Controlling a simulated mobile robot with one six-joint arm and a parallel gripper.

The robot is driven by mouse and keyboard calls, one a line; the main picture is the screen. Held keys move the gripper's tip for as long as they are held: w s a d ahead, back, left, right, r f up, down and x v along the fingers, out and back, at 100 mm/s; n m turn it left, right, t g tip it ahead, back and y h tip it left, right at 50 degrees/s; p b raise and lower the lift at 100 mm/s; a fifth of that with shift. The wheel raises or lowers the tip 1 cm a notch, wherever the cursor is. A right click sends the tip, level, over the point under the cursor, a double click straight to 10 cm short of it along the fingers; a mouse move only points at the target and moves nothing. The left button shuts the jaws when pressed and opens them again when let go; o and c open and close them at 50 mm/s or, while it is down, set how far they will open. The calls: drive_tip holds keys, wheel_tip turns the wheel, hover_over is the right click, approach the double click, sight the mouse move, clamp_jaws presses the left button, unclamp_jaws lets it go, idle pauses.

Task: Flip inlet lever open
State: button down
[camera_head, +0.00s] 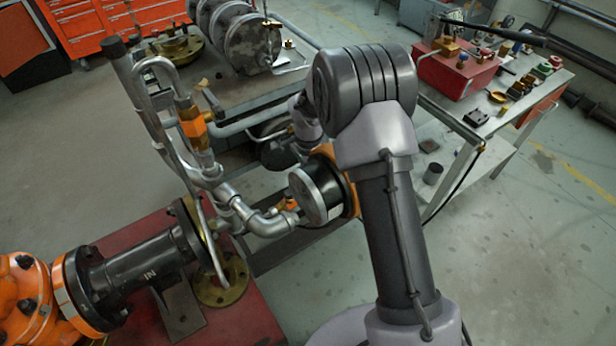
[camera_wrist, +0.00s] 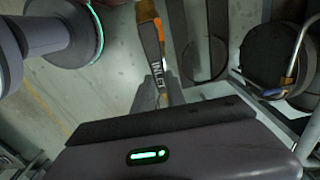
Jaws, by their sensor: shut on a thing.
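An orange-and-grey lever (camera_wrist: 152,45) with white lettering runs down from the top of the wrist view to my gripper (camera_wrist: 157,92). My gripper is shut on the lever near its lettered end; my gripper's body hides part of the contact. In the head view the inlet pipe is a black flanged pipe (camera_head: 140,268) marked "IN" at lower left. Silver piping (camera_head: 262,222) runs right from it. A small orange piece (camera_head: 287,203) shows at the pipe's end, partly hidden by a black-and-silver round body. I cannot make out my gripper's fingers in the head view.
An orange-bodied valve (camera_head: 195,125) sits on the upright pipes at left. A grey bench (camera_head: 240,97) stands behind. A bench with a red box (camera_head: 458,72) and small parts stands at right. A bent metal tube (camera_wrist: 297,50) is at right in the wrist view.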

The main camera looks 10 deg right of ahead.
drive_tip(key=c, duration=1.4)
unclamp_jaws()
drive_tip(key=shift+o, duration=0.2)
wheel_tip(320, 180, up, 17)
drive_tip(key=p, duration=0.6)
drive_tip(key=shift+r+p, duration=0.2)
drive_tip(key=shift+p, duration=0.15)
drive_tip(key=shift+r, duration=0.1)
